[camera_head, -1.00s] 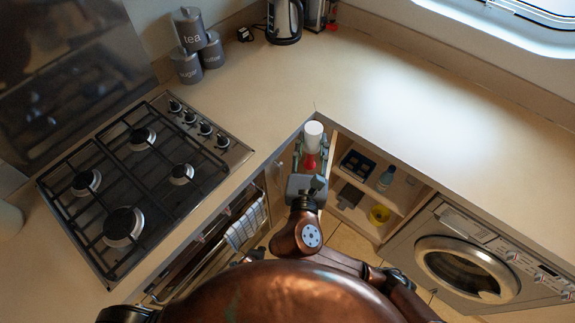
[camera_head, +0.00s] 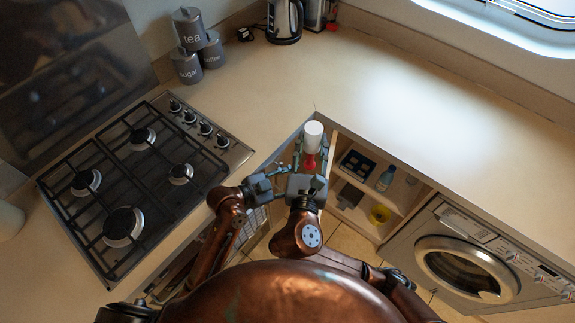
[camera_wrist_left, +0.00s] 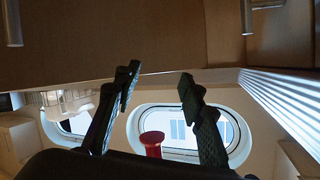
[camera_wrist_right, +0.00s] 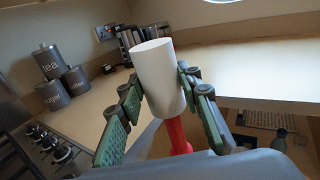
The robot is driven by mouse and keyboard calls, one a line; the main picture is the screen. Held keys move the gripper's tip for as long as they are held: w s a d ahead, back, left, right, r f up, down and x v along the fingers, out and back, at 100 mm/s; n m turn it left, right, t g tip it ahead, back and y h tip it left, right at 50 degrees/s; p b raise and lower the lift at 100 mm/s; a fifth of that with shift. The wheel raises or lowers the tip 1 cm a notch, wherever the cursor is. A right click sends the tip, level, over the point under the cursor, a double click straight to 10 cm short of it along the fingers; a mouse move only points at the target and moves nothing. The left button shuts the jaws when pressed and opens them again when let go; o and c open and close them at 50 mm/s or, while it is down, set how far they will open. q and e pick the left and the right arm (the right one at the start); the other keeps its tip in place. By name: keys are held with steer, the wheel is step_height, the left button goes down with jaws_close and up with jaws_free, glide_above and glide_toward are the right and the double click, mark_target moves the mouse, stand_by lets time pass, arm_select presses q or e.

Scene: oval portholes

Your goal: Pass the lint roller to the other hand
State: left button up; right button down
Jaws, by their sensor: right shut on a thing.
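The lint roller has a white roll (camera_head: 313,134) and a red handle (camera_head: 310,162). My right gripper (camera_head: 312,153) is shut on the lint roller and holds it upright near the counter's inner corner. The right wrist view shows the white roll (camera_wrist_right: 158,75) between the fingers, with the red handle (camera_wrist_right: 178,135) below. My left gripper (camera_head: 282,169) is just left of the roller in the head view. Its fingers stand apart and empty in the left wrist view (camera_wrist_left: 159,80). There the red handle end (camera_wrist_left: 152,142) shows between and below the fingertips.
The hob (camera_head: 135,185) is on the left counter. Grey canisters (camera_head: 187,66) and a kettle (camera_head: 284,20) stand at the back. Open shelves (camera_head: 376,180) and a washing machine (camera_head: 470,262) are at the right under the counter. The right countertop (camera_head: 420,110) is clear.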

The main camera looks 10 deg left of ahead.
mark_target(311, 158)
arm_select(q)
step_height(311, 158, up, 12)
steer(key=s+a+n+h, duration=0.2)
steer(key=s+h, duration=0.1)
steer(key=h, duration=0.2)
steer(key=x, duration=0.7)
steer(key=shift+w+d+f, duration=0.15)
steer(key=shift+w, duration=0.1)
steer(key=shift+c, duration=0.5)
steer(key=shift+s, duration=0.1)
jaws_close()
arm_select(e)
steer(key=c, duration=1.3)
jaws_free()
